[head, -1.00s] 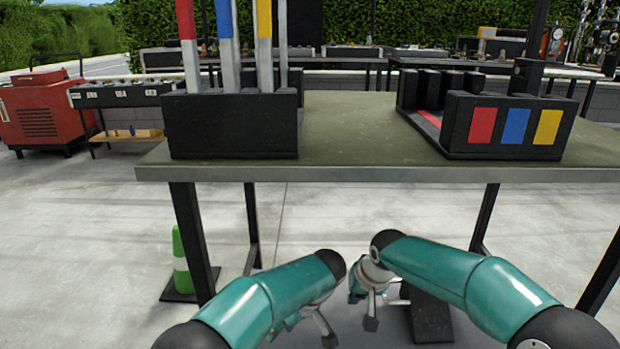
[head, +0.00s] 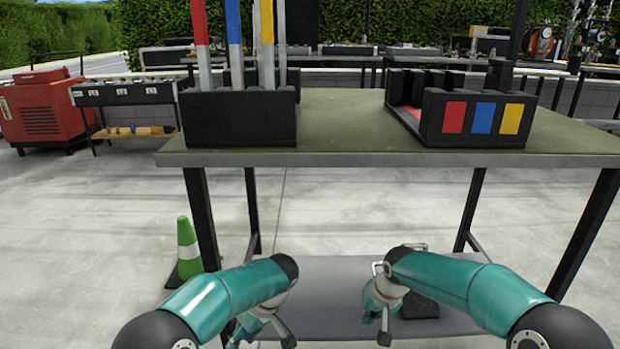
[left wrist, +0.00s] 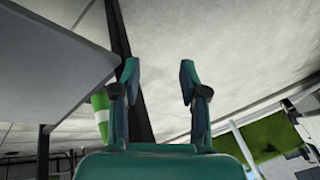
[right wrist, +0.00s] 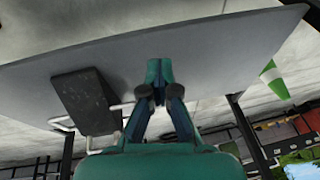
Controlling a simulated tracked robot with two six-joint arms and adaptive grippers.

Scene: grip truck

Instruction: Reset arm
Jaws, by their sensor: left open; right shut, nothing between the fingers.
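My left gripper shows in the left wrist view (left wrist: 158,75) with its two fingers apart and nothing between them. In the head view it hangs under the left teal arm, partly hidden, low before the table (head: 330,159). My right gripper shows in the right wrist view (right wrist: 159,72) with its fingertips together and nothing held. In the head view the right gripper (head: 378,318) hangs below the right teal arm, over or in front of the grey lower shelf (head: 330,290). Both grippers are below the tabletop.
A black holder (head: 240,122) with red, blue and yellow-topped bars stands at the table's left. A black rack (head: 430,132) with red, blue and yellow squares stands at the right. A dark block (right wrist: 85,100) lies on the shelf. A green-and-white cone (head: 188,250) stands left of the table.

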